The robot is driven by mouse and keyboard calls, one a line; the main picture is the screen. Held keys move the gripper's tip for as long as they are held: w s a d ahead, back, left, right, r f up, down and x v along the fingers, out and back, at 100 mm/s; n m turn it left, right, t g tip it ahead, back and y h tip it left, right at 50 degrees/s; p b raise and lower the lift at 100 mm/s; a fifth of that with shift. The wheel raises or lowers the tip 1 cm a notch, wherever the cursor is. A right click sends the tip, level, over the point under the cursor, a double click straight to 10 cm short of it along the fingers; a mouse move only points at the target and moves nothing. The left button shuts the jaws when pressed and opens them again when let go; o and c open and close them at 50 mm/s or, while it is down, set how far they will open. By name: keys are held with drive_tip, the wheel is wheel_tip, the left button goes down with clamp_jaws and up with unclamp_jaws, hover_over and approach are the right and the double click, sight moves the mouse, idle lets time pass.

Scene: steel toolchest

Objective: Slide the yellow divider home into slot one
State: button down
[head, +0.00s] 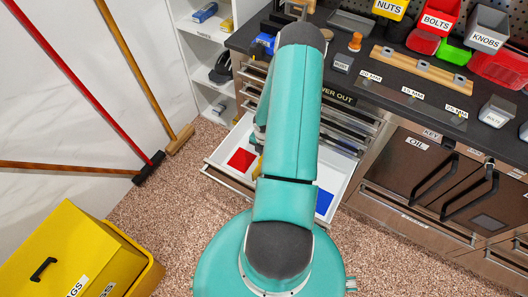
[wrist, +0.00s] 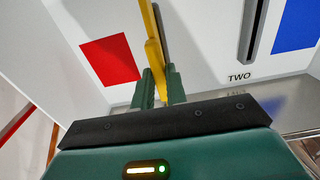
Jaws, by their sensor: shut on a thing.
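The yellow divider (wrist: 153,48) is a thin upright piece between the green fingers of my gripper (wrist: 159,88) in the wrist view. My gripper is shut on it, inside the open white drawer (head: 222,172). A small yellow part of the divider (head: 255,168) shows beside my arm in the head view, to the right of the red patch. Slot one is not clearly visible; the divider and my fingers cover the floor there. I cannot tell whether the divider's lower edge is in a slot. A dark slot (wrist: 254,28) labelled TWO lies to the right.
A red patch (wrist: 110,60) lies left of the divider and a blue patch (wrist: 294,26) at the far right. The workbench (head: 395,90) with bins stands behind the drawer. A yellow box (head: 80,255) and brooms (head: 150,165) are at the left.

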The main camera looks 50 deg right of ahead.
drive_tip(key=shift+f, duration=0.35)
drive_tip(key=c, duration=1.3)
unclamp_jaws()
drive_tip(key=shift+c, duration=0.2)
wheel_tip(320, 180, up, 14)
drive_tip(key=shift+f, duration=0.1)
